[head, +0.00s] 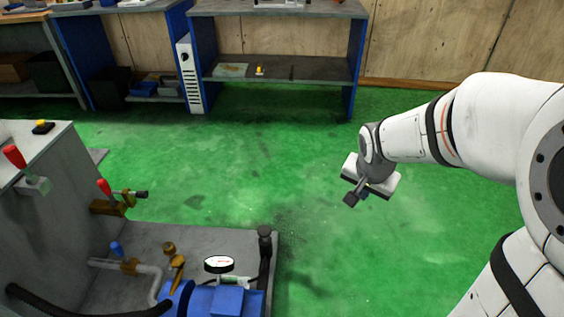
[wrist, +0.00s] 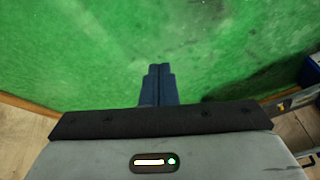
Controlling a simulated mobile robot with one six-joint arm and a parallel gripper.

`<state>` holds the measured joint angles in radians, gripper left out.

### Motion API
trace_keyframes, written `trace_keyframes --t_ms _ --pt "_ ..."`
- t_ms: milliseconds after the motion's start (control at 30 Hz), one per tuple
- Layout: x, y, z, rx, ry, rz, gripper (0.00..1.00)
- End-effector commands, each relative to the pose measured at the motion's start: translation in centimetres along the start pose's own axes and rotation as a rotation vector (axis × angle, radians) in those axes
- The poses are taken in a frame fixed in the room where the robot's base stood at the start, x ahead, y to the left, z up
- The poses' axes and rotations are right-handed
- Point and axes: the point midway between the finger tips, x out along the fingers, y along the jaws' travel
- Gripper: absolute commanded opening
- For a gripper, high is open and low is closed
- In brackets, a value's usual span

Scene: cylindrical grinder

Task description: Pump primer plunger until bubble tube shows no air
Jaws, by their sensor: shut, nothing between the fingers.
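My gripper (head: 354,198) hangs over the green floor to the right of the blue pump unit, apart from everything. In the wrist view its dark fingers (wrist: 160,70) are together with nothing between them. At the lower left of the head view, the blue pump (head: 228,302) has a round white dial gauge (head: 219,264) on top. A black-capped upright post (head: 265,238) stands right of the gauge; it may be the primer plunger. A small pale part (head: 238,280) sits below the gauge. I cannot tell whether it is the bubble tube, nor see any air.
A grey machine body (head: 55,225) with red-handled levers (head: 104,187) stands at left. A brass fitting (head: 170,250), a blue-handled valve (head: 117,249) and pipes sit on the grey base plate (head: 205,238). A blue-framed bench (head: 280,75) stands behind. The green floor between is free.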

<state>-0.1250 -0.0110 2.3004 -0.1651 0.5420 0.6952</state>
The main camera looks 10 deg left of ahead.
Motion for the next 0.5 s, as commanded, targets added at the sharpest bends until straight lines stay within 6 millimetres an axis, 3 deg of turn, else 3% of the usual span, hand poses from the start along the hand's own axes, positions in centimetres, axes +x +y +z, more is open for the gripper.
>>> trace_keyframes --t_ms 33,233,367,500 --pt "2.4 -1.6 -0.9 0.055 0.015 -0.013 0.0" --pt "10.1 -8.3 -4.0 0.31 0.077 -0.121 0.0" --pt "15.5 -12.9 -4.7 0.47 0.077 -0.216 0.0" --pt "21.6 -17.8 -3.8 0.644 0.028 -0.323 0.0"
